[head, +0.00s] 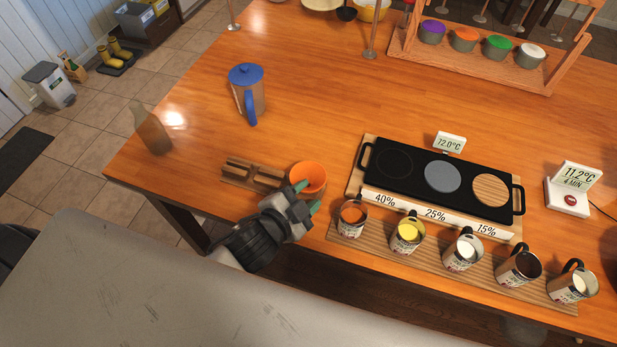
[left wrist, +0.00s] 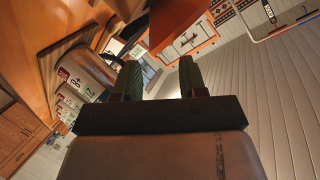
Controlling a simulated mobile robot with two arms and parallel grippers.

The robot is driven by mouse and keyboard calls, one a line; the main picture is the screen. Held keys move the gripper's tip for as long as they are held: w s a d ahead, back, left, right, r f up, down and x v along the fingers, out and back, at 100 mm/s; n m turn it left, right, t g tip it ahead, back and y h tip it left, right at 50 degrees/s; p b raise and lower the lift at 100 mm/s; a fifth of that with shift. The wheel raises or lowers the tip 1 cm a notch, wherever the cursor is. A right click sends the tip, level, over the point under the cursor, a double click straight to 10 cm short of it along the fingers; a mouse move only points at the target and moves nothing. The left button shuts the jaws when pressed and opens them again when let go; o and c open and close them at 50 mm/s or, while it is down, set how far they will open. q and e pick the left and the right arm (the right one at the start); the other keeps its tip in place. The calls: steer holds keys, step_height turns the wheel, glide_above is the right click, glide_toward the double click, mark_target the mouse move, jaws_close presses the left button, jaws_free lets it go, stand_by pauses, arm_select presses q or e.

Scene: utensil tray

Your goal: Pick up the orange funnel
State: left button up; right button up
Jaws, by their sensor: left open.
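The orange funnel (head: 309,174) is near the table's front edge, beside a small wooden stand, its wide round mouth facing up. My left gripper (head: 307,197) is open at the funnel's near side, its green fingertips overlapping the lower part of the funnel in the head view. In the left wrist view, an orange surface that looks like the funnel (left wrist: 176,22) is just beyond the open fingers (left wrist: 160,78). Nothing is held between them. Whether a finger touches the funnel cannot be told, and its lower part is hidden. My right gripper is not in view.
The dark wooden stand (head: 251,175) is left of the funnel. Right of it are a black tray (head: 415,166) and a row of labelled cans, such as the orange-filled one (head: 350,217). A blue-lidded pitcher (head: 247,89) stands behind. The table between is clear.

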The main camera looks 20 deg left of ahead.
mark_target(323, 179)
arm_select(q)
steer(key=p+x, duration=0.2)
steer(key=x, duration=0.3)
steer(key=shift+w+r, duration=0.1)
steer(key=shift+r, duration=0.05)
steer(key=shift+w+d+f, duration=0.15)
steer(key=shift+w+f, duration=0.05)
jaws_close()
